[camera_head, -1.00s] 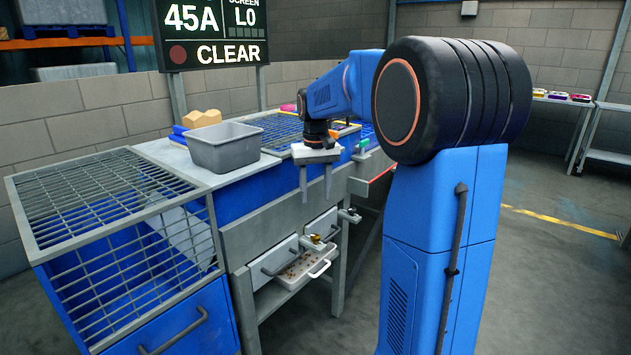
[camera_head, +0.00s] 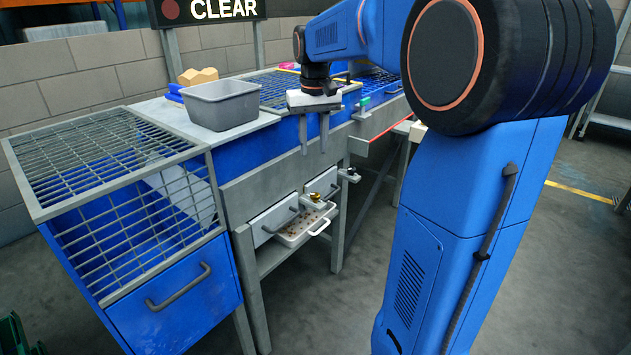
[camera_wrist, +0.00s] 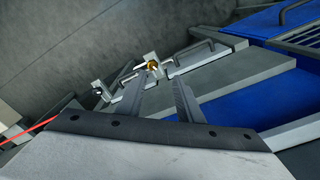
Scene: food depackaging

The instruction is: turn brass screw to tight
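The brass screw (camera_head: 314,197) is a small gold knob on a grey block at the front of the bench, beside the drawer fronts. It also shows in the wrist view (camera_wrist: 153,65), beyond the fingertips. My gripper (camera_head: 314,148) points down in front of the bench's upper panel, above the screw and apart from it. In the wrist view my gripper's two fingers (camera_wrist: 160,85) stand apart with nothing between them. The head view is too small to show how far the screw is turned.
A white perforated tray (camera_head: 304,228) with a handle sticks out below the screw. A small dark-knobbed fitting (camera_head: 349,174) juts out to the right. A grey bin (camera_head: 222,104) stands on the bench top. A blue cage (camera_head: 130,220) with a mesh top is at left.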

